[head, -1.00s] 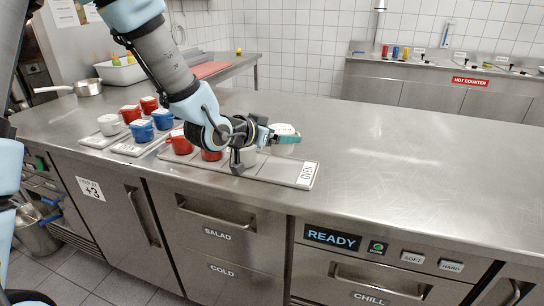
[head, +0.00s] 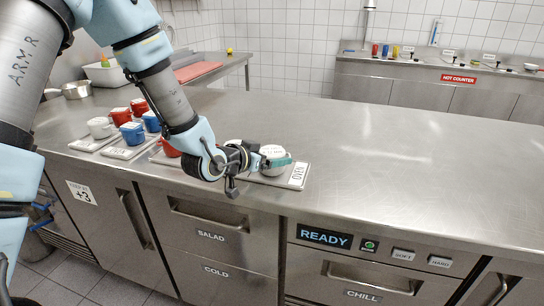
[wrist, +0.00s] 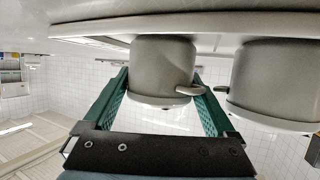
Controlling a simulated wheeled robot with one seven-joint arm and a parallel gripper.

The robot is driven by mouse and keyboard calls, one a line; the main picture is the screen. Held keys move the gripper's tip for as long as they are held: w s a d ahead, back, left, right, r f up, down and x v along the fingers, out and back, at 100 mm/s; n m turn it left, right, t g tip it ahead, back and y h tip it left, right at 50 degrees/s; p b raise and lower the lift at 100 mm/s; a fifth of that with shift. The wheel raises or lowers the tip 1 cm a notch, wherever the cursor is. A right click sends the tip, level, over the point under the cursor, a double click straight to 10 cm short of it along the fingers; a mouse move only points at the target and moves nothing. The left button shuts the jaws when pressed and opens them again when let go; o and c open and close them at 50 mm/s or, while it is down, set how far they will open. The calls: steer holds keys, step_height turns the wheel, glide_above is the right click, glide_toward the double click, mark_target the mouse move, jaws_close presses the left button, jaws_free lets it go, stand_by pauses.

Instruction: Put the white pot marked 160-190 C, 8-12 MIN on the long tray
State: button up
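The white pot (head: 273,152) with a printed lid label, too small to read here, is at the right end of the long tray (head: 299,172), beside its OVEN label. My gripper (head: 276,163) has its teal fingers on either side of this pot. The wrist view is upside down and shows the pot (wrist: 162,70) between the two fingers (wrist: 161,85), which look close against its sides. Its base is at the tray surface (wrist: 110,28); whether it bears on it I cannot tell. A second white pot (wrist: 275,80) stands beside it, mostly hidden behind my gripper in the head view.
Red pots (head: 121,115), blue pots (head: 132,133) and another white pot (head: 100,127) stand on small trays to the left. A saucepan (head: 76,90) is at the far left. The steel counter (head: 400,170) right of the long tray is clear.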

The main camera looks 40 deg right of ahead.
steer(key=shift+o, duration=0.5)
steer(key=shift+r, duration=0.1)
steer(key=shift+r, duration=0.15)
steer(key=v, duration=0.9)
steer(key=shift+a+r, duration=0.25)
steer(key=p+v, duration=0.2)
steer(key=p, duration=0.1)
steer(key=shift+s+a+f+p, duration=0.1)
steer(key=shift+a+f+p, duration=0.1)
steer(key=shift+p, duration=0.1)
